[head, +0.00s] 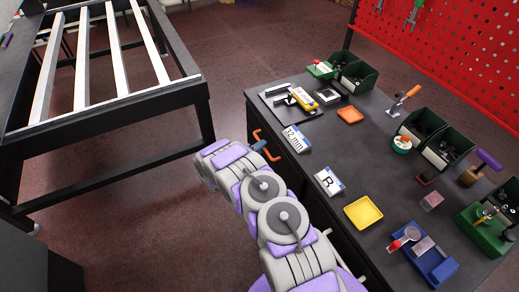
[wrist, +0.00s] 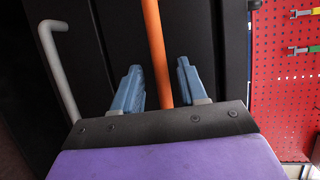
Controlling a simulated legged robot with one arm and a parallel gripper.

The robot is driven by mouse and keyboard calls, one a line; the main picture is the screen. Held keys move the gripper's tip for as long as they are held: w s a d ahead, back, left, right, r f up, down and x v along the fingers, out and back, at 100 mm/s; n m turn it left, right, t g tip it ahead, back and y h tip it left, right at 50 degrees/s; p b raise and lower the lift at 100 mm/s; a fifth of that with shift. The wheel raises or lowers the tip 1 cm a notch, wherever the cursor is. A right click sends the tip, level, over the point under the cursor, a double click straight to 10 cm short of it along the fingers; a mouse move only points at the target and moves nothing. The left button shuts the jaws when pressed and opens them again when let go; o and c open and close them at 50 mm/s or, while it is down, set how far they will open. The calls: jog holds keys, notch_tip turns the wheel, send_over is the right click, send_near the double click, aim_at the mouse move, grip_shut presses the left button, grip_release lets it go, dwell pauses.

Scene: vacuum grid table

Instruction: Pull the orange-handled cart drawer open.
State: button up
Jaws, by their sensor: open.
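The orange handle (head: 273,156) is on the dark side of the cart (head: 385,165), partly hidden by my gripper in the head view. In the wrist view the orange handle (wrist: 154,35) is a bar running between my two blue fingers. My gripper (wrist: 159,66) is open, with one finger on each side of the bar and a visible gap on both sides. The head view shows my gripper (head: 260,146) at the handle. The dark drawer front (wrist: 215,35) lies behind the bar and looks closed; its edges are hard to make out.
A grey handle (wrist: 62,70) stands left of my gripper in the wrist view. Bins, trays and tools cover the cart top, including a yellow tray (head: 363,212). A slatted frame table (head: 105,105) stands at left. Open floor (head: 130,215) lies between it and the cart.

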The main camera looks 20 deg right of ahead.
jog(key=shift+d, duration=0.4)
jog(key=c, duration=0.3)
jog(key=shift+a, duration=0.3)
grip_shut()
